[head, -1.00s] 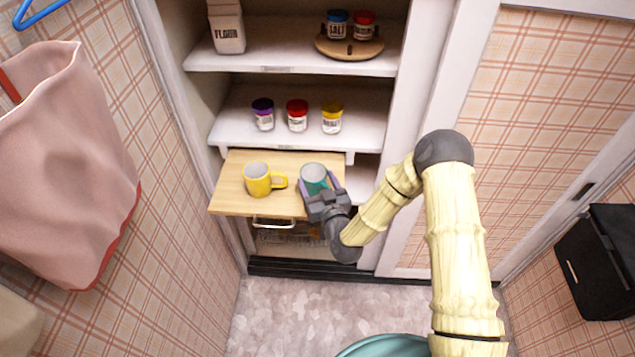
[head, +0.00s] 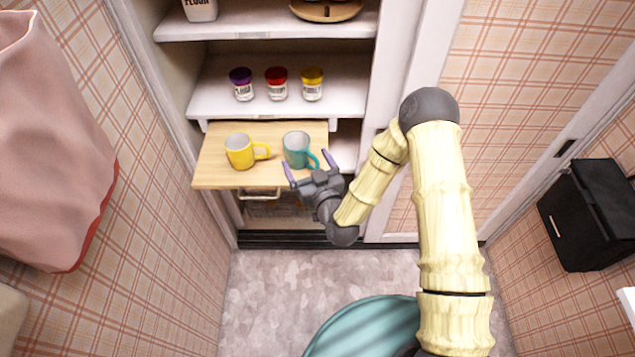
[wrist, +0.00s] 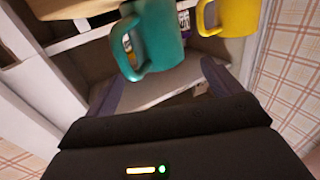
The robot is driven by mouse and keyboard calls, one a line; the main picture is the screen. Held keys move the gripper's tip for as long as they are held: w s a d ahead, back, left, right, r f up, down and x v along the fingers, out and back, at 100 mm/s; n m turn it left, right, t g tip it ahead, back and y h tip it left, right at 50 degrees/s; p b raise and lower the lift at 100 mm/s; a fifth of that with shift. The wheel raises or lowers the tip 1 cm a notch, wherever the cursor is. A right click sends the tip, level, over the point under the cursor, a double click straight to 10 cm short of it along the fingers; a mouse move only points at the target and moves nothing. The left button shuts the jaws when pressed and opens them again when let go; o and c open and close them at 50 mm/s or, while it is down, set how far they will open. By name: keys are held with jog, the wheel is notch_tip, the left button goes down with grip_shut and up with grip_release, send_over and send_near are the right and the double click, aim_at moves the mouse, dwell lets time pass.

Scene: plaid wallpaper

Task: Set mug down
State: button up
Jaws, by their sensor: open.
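A teal mug (head: 296,148) stands upright on the pull-out wooden board (head: 212,172), near its right end, with its handle toward the lower right. A yellow mug (head: 239,152) stands upright to its left on the same board. My gripper (head: 308,170) is open and empty at the board's front right edge, just in front of the teal mug. In the wrist view the teal mug (wrist: 158,35) is ahead, beyond the spread fingers, and the yellow mug (wrist: 238,17) is to its right. Nothing is between the fingers.
Purple-, red- and yellow-lidded jars (head: 277,84) stand on the white shelf (head: 345,100) above the board. A metal handle (head: 259,194) is below the board. A pink bag (head: 50,150) hangs at left. The floor (head: 270,280) in front is mostly clear.

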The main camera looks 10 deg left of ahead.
jog(key=b+v, duration=0.1)
jog(key=v, duration=0.6)
jog(key=shift+s+d, duration=0.15)
jog(key=shift+s, duration=0.05)
dwell(0.4)
